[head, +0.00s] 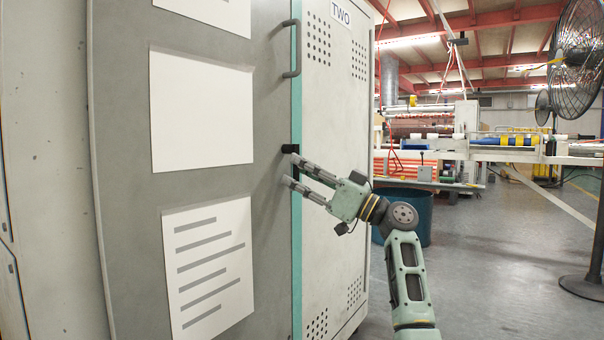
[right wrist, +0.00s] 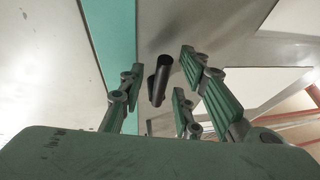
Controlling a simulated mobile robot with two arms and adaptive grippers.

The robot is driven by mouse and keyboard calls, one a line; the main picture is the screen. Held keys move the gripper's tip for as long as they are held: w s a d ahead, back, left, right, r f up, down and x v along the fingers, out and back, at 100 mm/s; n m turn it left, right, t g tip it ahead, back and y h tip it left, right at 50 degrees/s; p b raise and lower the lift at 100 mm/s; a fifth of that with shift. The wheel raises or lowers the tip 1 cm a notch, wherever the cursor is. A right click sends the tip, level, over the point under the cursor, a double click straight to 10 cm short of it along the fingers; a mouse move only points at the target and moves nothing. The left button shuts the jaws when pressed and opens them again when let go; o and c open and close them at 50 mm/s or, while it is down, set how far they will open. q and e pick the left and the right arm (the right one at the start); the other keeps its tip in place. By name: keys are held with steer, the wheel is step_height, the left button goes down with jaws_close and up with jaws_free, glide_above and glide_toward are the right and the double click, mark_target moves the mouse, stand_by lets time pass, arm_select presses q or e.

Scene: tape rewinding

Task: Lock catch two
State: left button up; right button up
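The catch (head: 290,149) is a small black piece at the teal edge strip of the grey cabinet door, on the cabinet marked TWO (head: 335,60). In the right wrist view it is a black cylinder (right wrist: 161,75) with a second black part beside it. My right gripper (head: 291,171) is in front of the teal strip, its fingers pointing left at the door edge, just below the top of the catch. In the right wrist view its green fingers are spread, with the catch between them and gaps on both sides. My left gripper is out of view.
A grey bar handle (head: 292,48) sits above the catch on the door. White papers (head: 201,110) are fixed to the door. Open floor (head: 500,260) lies to the right, with a blue bin (head: 416,215), a work table and a large fan (head: 577,50) beyond.

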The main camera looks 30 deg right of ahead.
steer(key=v, duration=1.2)
stand_by(0.4)
